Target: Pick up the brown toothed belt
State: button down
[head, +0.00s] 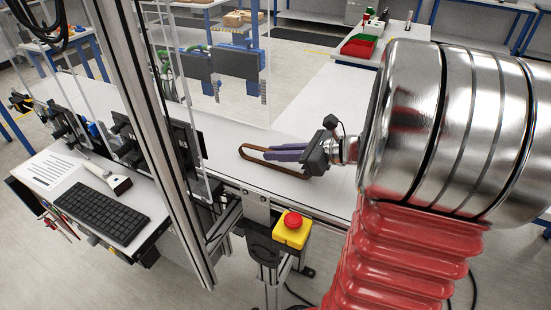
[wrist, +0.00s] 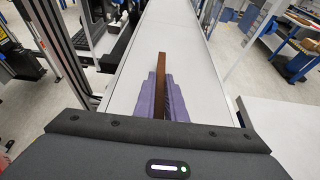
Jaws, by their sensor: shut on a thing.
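The brown toothed belt (head: 247,149) is a closed, elongated loop at the white conveyor (head: 230,133) in the head view. My gripper (head: 270,153) reaches in from the right with its purple fingers along the loop. In the wrist view the belt (wrist: 162,72) stands on edge between the two purple fingers of my gripper (wrist: 161,90), which are shut on it. The belt's far end sticks out past the fingertips. Its near part is hidden by the gripper body. I cannot tell whether the belt touches the conveyor surface.
A yellow box with a red emergency button (head: 292,230) stands at the conveyor's front edge. A metal post (head: 150,130) and clear panels stand left of the belt. A side table holds a keyboard (head: 101,211). A red bin (head: 358,47) is at the back right.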

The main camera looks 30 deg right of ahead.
jog(key=shift+r, duration=0.1)
notch_tip(320, 180, up, 10)
jog(key=shift+f, duration=0.1)
dwell(0.3)
dwell(0.5)
